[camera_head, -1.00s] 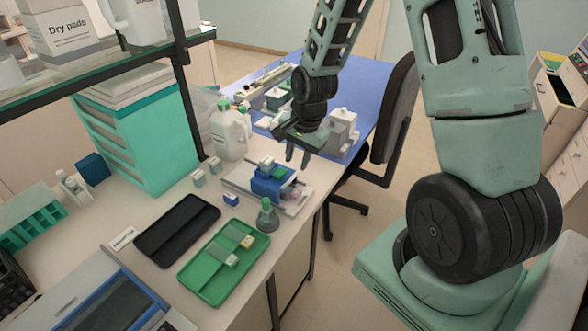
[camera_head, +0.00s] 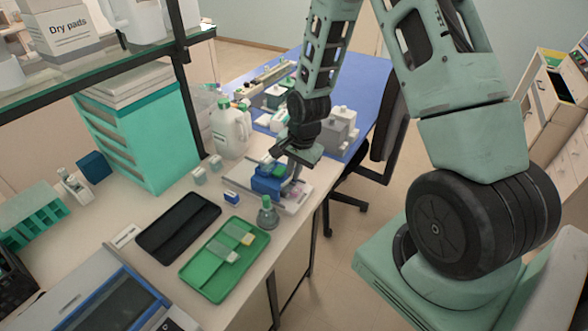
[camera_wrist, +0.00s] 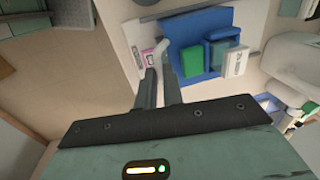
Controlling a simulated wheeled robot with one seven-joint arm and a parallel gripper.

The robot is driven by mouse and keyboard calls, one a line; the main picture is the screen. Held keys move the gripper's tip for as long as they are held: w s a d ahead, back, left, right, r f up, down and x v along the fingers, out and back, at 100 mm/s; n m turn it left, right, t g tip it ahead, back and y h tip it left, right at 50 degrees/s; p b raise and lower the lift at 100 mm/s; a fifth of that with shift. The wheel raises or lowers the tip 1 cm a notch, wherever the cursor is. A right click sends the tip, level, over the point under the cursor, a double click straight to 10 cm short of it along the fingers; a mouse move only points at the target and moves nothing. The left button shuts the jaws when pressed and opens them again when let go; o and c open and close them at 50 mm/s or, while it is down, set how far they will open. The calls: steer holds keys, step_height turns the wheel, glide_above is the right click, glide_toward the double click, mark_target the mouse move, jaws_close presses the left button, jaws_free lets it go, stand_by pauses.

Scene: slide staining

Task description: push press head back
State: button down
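The press is a blue block (camera_head: 266,182) with a green pad (camera_head: 278,171) on a pale base plate (camera_head: 292,208) at the bench's right edge. My gripper (camera_head: 292,177) is low at the press's right side. In the wrist view, the blue body (camera_wrist: 197,38) and green pad (camera_wrist: 219,52) lie beyond my fingers. A whitish rounded part (camera_wrist: 160,50) beside the blue body is just ahead of my fingertips (camera_wrist: 160,74). The fingers are a narrow gap apart, with nothing clearly between them. Whether they touch the press cannot be told. Which part is the press head is unclear.
A grey-green bottle (camera_head: 267,214) stands close in front of the press. A green tray (camera_head: 215,279) and a black tray (camera_head: 178,228) lie nearer. A white jug (camera_head: 230,132) stands behind. A chair (camera_head: 385,140) is right of the bench.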

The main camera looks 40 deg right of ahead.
mark_target(266, 158)
steer(key=w+a, duration=0.1)
steer(key=w, duration=0.1)
steer(key=w+a, duration=0.1)
steer(key=w, duration=0.2)
steer(key=w+b, duration=0.1)
steer(key=w, duration=0.2)
steer(key=shift+a, duration=0.4)
steer(key=shift+w+a, duration=0.15)
steer(key=shift+w, duration=0.2)
steer(key=shift+r, duration=0.1)
steer(key=c, duration=1.5)
jaws_free()
steer(key=shift+w, duration=0.1)
steer(key=s+r+b, duration=0.1)
steer(key=r, duration=0.4)
steer(key=s+r+b, duration=0.1)
steer(key=r, duration=0.5)
steer(key=s+d+r+b, duration=0.1)
steer(key=r, duration=0.5)
steer(key=shift+b, duration=0.35)
